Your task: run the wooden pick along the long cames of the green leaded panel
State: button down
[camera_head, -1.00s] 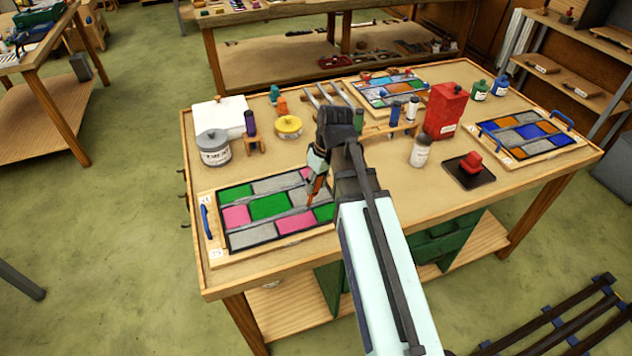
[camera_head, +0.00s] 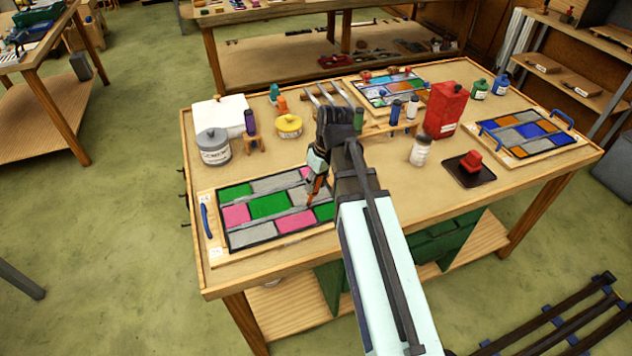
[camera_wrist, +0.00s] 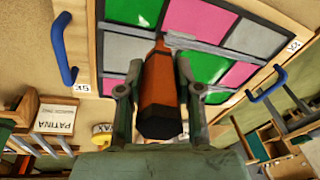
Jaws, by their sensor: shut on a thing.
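The green leaded panel (camera_head: 268,206) lies flat on a wooden board at the left front of the bench, with green, pink and grey panes between dark cames. It also shows in the wrist view (camera_wrist: 206,17). My gripper (camera_head: 316,180) is over the panel's right part. In the wrist view my gripper (camera_wrist: 157,88) is shut on the wooden pick (camera_wrist: 161,88), an orange-brown handle with a dark end. The pick's tip points down at the panel near a long came; whether it touches cannot be told. A pale grey streak runs along cames there.
A grey jar (camera_head: 213,148), a yellow tin (camera_head: 289,126) and a purple bottle on a small stand (camera_head: 251,124) stand behind the panel. A red can (camera_head: 445,110), a white bottle (camera_head: 420,150) and a blue-orange panel (camera_head: 527,132) are at right. Blue handles flank the green panel's board.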

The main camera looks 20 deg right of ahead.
jog(key=shift+a, duration=0.1)
jog(key=shift+s+a, duration=0.1)
jog(key=shift+a, duration=0.65)
jog(key=shift+a, duration=0.1)
jog(key=shift+a+p, duration=0.4)
jog(key=shift+a, duration=0.4)
jog(key=shift+s+a, duration=0.1)
jog(key=shift+a, duration=0.05)
jog(key=shift+a, duration=0.7)
jog(key=shift+a, duration=0.15)
jog(key=shift+s+a+p, duration=0.15)
jog(key=shift+a+p, duration=0.2)
jog(key=shift+a, duration=0.35)
